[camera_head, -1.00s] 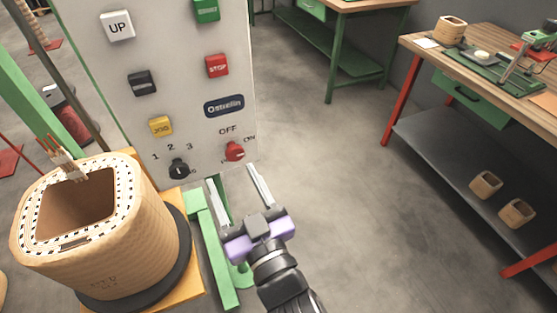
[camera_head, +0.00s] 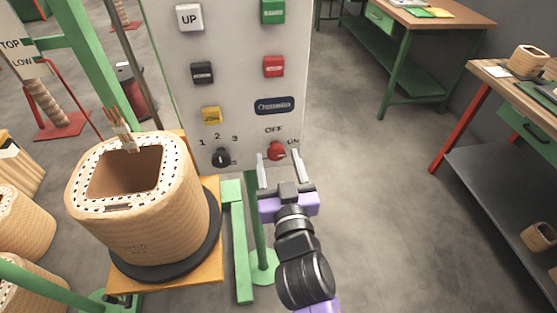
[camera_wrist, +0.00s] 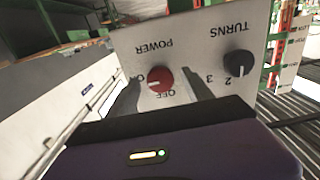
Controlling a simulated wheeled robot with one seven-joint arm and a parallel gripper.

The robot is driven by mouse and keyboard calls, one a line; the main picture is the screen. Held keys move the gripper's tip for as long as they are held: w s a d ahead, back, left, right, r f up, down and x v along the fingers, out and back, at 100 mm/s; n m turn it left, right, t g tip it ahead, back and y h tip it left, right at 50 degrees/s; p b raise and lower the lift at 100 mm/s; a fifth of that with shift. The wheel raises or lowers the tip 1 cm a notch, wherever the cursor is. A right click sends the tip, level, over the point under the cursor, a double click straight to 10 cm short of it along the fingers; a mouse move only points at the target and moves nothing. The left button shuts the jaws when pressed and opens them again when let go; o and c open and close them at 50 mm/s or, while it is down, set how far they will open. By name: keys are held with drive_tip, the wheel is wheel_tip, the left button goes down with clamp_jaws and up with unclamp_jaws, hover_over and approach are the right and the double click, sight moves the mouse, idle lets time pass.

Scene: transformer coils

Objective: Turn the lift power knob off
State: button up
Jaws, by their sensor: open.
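The red power knob (camera_head: 277,150) sits low on the right of the light grey control panel (camera_head: 240,110), between the OFF and ON labels. In the wrist view the knob (camera_wrist: 160,80) shows under the upside-down word POWER, with a pale pointer line toward the ON side. My gripper (camera_head: 280,168) is open just in front of the knob. In the wrist view its two fingers (camera_wrist: 163,95) stand one on each side of the knob, with gaps; I cannot tell how deep they reach. The gripper is empty.
The black turns knob (camera_head: 221,157) sits left of the power knob. Push buttons, including UP (camera_head: 189,17), are above. A large wound coil (camera_head: 150,200) stands on an orange platform (camera_head: 205,270) at left. A workbench (camera_head: 500,85) is at right; the floor between is clear.

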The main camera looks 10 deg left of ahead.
drive_tip(key=shift+w, duration=0.15)
clamp_jaws()
idle(0.4)
drive_tip(key=n+p, duration=0.1)
drive_tip(key=n, duration=0.3)
drive_tip(key=shift+r+n+p, duration=0.1)
drive_tip(key=shift+n+p, duration=0.3)
drive_tip(key=n+p, duration=0.2)
drive_tip(key=n, duration=0.2)
drive_tip(key=shift+r+n, duration=0.1)
drive_tip(key=shift+n, duration=0.2)
drive_tip(key=n+p, duration=0.2)
drive_tip(key=n, duration=0.3)
drive_tip(key=shift+n+p, duration=0.7)
drive_tip(key=shift+n, duration=1.1)
